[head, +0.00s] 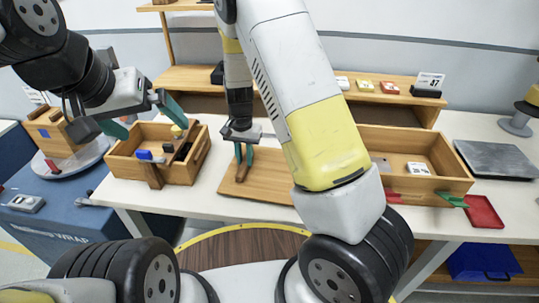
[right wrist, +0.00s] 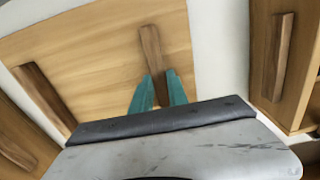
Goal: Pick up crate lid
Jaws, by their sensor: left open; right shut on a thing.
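The crate lid (head: 270,172) is a flat light-wood panel at the middle of the white table, partly hidden behind my right arm in the head view. My right gripper (head: 243,162) points down at it. In the right wrist view the teal fingers (right wrist: 160,92) are shut on the lid's dark wooden handle bar (right wrist: 151,50). The lid looks flat; I cannot tell whether it touches the table. My left gripper (head: 143,116) is open and empty, near the left wooden crate (head: 125,165).
The left crate holds several small items. A larger open crate (head: 440,187) stands right of the lid, partly behind my right arm. A red tray (head: 484,212) and a dark slab (head: 495,158) lie at the right. A wooden shelf (head: 190,78) runs along the back.

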